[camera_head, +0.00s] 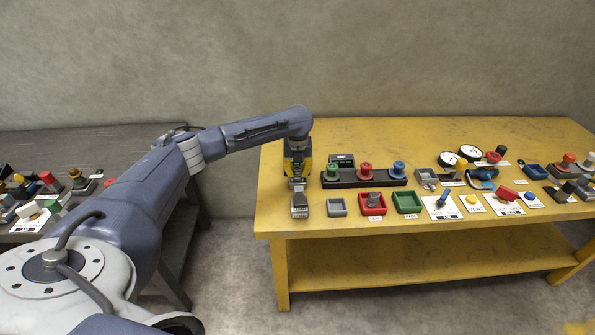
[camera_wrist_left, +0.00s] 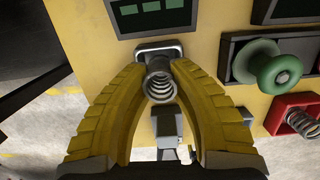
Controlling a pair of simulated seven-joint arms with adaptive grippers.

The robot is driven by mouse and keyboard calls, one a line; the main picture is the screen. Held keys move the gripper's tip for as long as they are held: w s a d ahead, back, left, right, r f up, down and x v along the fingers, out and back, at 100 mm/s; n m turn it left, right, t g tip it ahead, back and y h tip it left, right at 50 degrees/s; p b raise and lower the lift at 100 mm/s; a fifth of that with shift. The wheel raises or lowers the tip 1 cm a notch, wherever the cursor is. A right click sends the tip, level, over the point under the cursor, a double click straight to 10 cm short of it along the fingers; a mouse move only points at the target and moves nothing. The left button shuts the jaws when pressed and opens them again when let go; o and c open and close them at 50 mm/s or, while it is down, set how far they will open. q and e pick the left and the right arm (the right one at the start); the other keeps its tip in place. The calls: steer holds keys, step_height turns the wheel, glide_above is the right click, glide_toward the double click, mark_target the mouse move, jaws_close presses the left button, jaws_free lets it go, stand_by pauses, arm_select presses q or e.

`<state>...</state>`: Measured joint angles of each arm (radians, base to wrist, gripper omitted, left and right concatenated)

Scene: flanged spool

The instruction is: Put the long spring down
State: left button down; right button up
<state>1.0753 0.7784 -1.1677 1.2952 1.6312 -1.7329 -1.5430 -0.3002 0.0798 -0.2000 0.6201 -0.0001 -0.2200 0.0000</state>
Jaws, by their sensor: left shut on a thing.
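My left gripper (camera_head: 298,178) is over the left end of the yellow table, pointing down. In the left wrist view its two yellow fingers (camera_wrist_left: 158,72) are closed around a grey coil spring (camera_wrist_left: 161,87). The spring stands roughly along the line of sight between the fingertips. Behind its far end is a small grey rounded holder (camera_wrist_left: 155,50); I cannot tell whether the spring touches it. A second, shorter-looking grey spring (camera_wrist_left: 303,122) sits in a red tray (camera_head: 372,210). My right gripper is not in view.
A black rack (camera_head: 345,183) with green, red and blue spools stands right of the gripper. A grey tray (camera_head: 337,207) and a green tray (camera_head: 407,203) are in front. Gauges, cards and small parts crowd the table's right. A dark display (camera_head: 342,160) is behind.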

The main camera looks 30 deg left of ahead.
arm_select(q)
steer(key=shift+f, duration=0.3)
steer(key=c, duration=1.2)
jaws_free()
step_height(320, 180, up, 12)
steer(key=s, duration=0.1)
steer(key=shift+s+d+r, duration=0.25)
steer(key=shift+d, duration=0.2)
